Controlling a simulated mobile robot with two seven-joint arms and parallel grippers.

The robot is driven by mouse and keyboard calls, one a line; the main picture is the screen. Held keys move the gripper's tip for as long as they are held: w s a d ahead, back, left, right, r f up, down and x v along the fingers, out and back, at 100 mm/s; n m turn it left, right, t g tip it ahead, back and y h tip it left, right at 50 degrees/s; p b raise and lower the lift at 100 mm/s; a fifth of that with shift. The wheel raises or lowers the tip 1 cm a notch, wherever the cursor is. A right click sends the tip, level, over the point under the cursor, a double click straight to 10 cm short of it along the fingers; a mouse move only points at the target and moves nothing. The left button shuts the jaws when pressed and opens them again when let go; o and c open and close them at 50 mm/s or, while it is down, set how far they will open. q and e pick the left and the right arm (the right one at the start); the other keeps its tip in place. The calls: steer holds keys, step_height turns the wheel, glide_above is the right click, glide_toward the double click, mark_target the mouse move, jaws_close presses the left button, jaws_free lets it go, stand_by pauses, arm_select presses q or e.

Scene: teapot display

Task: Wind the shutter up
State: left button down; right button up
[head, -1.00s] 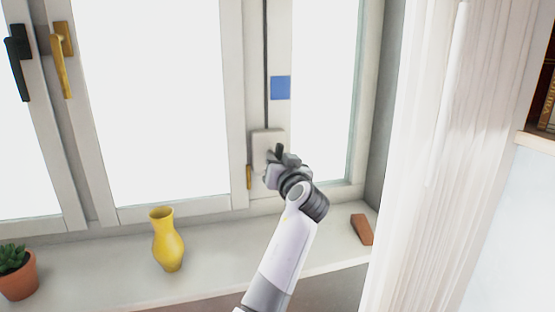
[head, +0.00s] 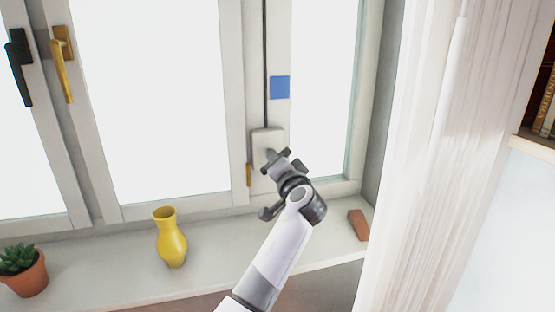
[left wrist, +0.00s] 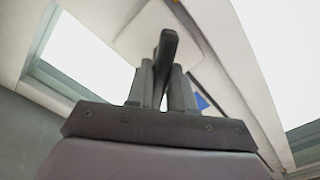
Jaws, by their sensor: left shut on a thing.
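The winder is a pale box (head: 266,138) low on the window frame, with a dark strap (head: 265,60) running up from it. My left gripper (head: 274,159) is at the front of this box. In the left wrist view my left gripper (left wrist: 165,85) is shut on a dark crank handle (left wrist: 168,48), which stands out from the pale winder box (left wrist: 140,28). The gripper hides much of the crank in the head view. I cannot make out the shutter itself; the panes are plain bright white. My right gripper is not in view.
A yellow vase (head: 170,238), a potted succulent (head: 24,272) and a reddish-brown block (head: 359,225) stand on the sill (head: 110,285). A blue square (head: 280,87) is on the frame. A white curtain (head: 425,150) hangs to the right. Window handles (head: 62,62) stick out at the left.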

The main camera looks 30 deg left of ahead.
arm_select(q)
steer(key=shift+r, duration=0.15)
stand_by(0.3)
steer(key=c, duration=1)
jaws_free()
steer(key=shift+b+v, duration=0.6)
steer(key=shift+v, duration=3)
